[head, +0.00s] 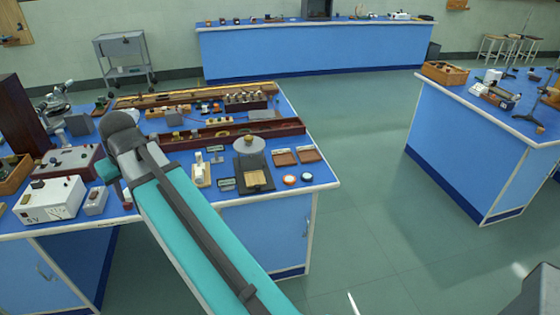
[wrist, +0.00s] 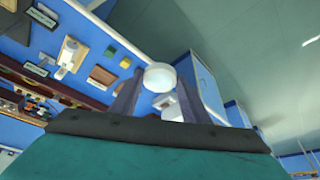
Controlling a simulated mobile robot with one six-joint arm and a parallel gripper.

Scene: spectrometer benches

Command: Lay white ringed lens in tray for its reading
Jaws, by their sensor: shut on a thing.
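In the wrist view my gripper (wrist: 157,98) is shut on a pale round disc with a white rim, the white ringed lens (wrist: 159,76), held between the fingertips. My arm hides the gripper in the head view. Two small brown trays, a left one (head: 284,158) and a right one (head: 308,154), lie on the left bench (head: 325,180). A dark stand with a tan square (head: 257,180) is left of them. I cannot tell which is the tray for the reading.
An orange-ringed disc (head: 290,180) and another white-rimmed disc (head: 307,177) lie near the bench's front right corner. A silver round-topped device (head: 249,146) stands behind the dark stand. A long brown rail (head: 230,132) crosses the bench. Open floor (head: 370,210) lies to the right.

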